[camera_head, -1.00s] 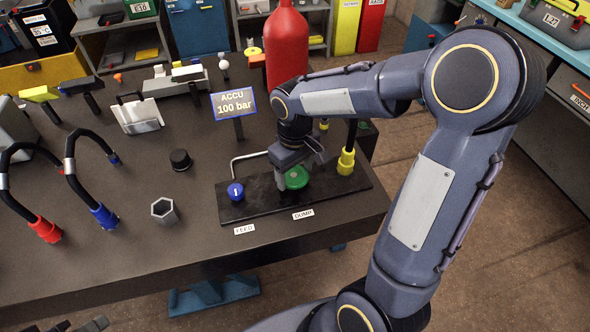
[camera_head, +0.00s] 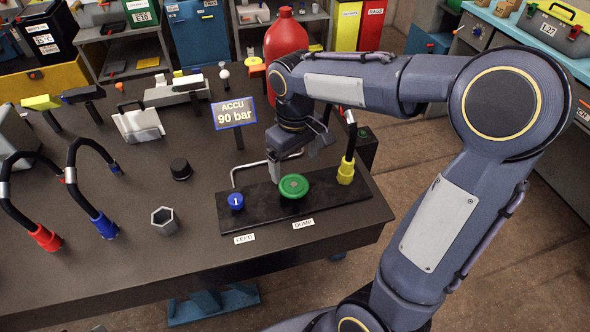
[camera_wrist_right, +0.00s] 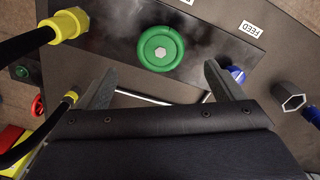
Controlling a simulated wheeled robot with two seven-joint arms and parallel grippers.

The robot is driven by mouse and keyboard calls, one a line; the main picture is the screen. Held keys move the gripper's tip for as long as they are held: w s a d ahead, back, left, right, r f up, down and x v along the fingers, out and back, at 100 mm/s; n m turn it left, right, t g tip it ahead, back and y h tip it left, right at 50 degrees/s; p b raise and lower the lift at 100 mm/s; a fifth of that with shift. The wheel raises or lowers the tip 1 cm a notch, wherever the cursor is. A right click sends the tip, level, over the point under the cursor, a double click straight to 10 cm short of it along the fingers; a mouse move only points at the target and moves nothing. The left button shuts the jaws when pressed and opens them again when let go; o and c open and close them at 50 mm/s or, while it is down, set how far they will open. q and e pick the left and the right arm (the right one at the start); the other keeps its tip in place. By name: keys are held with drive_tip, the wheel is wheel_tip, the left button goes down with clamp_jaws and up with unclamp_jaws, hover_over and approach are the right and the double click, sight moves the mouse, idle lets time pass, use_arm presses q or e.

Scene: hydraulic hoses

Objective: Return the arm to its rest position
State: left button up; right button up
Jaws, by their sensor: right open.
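My right arm reaches in from the right of the head view. Its gripper (camera_head: 296,162) is above the black valve plate (camera_head: 262,212), behind the green DUMP knob (camera_head: 294,186). In the right wrist view the two fingers (camera_wrist_right: 158,88) stand wide apart with nothing between them. The green knob (camera_wrist_right: 160,48) lies beyond the fingertips, apart from them. The blue FEED knob (camera_head: 236,201) is left of the green one. The sign (camera_head: 234,112) reads ACCU 90 bar. My left gripper is not in view.
A yellow-ended hose (camera_head: 346,170) stands at the plate's right end. A red accumulator bottle (camera_head: 286,48) is behind the gripper. Hoses with red (camera_head: 45,238) and blue (camera_head: 106,227) ends, a black cap (camera_head: 181,169) and a hex nut (camera_head: 165,221) are to the left. The front table strip is clear.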

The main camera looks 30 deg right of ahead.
drive_tip(key=shift+r, duration=0.45)
drive_tip(key=shift+s, duration=0.1)
drive_tip(key=s+a+m+t+y, duration=0.2)
drive_tip(key=s, duration=0.6)
drive_tip(key=s+a+m+t+y, duration=0.1)
drive_tip(key=s+a+m+t, duration=0.1)
drive_tip(key=s, duration=0.6)
drive_tip(key=shift+s+t+y, duration=0.35)
drive_tip(key=shift+t+y, duration=0.05)
drive_tip(key=shift+t, duration=0.4)
